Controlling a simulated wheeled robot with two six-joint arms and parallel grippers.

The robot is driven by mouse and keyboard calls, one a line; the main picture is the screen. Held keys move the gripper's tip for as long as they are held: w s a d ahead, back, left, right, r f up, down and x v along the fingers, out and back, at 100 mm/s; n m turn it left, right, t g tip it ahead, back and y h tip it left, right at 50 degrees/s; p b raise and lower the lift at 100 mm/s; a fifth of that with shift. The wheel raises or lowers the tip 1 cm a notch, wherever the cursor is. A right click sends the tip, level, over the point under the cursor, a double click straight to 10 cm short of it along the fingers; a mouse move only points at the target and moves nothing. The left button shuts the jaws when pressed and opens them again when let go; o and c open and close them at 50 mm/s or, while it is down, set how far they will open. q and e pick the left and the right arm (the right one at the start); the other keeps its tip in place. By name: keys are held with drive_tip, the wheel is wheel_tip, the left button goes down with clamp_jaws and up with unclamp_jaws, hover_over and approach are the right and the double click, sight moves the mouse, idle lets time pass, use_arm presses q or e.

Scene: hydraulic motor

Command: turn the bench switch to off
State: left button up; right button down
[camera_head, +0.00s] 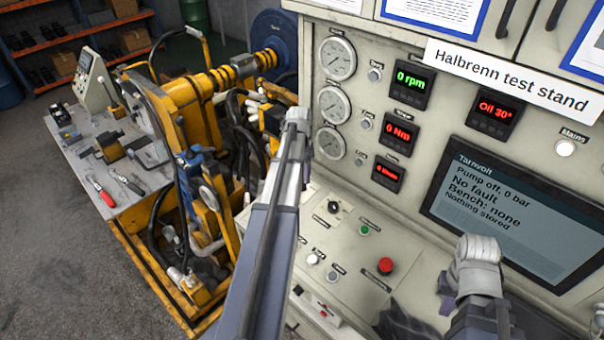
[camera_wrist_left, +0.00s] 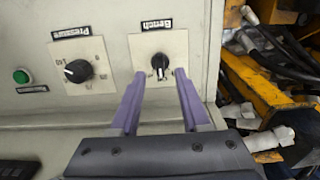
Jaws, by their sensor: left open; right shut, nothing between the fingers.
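The bench switch (camera_wrist_left: 160,63) is a small black knob on a pale plate, its label upside down in the left wrist view. A white mark on the knob points toward the bottom of that picture. My left gripper (camera_wrist_left: 158,76) is open, with one purple-grey finger at each side of the knob's lower end. I cannot tell whether the fingers touch it. In the head view my left arm hides the bench switch and the left gripper. My right gripper (camera_head: 447,301) is low at the right, shut and empty, partly hidden by my arm.
The pressure knob (camera_wrist_left: 77,70) is beside the bench plate, with a green button (camera_head: 365,230) and a red button (camera_head: 385,265) further along. The display (camera_head: 520,215) reads "Pump off, 0 bar", "No fault", "Bench: none". Yellow machinery (camera_head: 180,110) with hoses stands left of the console.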

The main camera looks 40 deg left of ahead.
use_arm(q)
wheel_tip(320, 180, up, 4)
drive_tip(key=p, duration=0.3)
drive_tip(key=shift+s+r, duration=0.15)
idle(0.3)
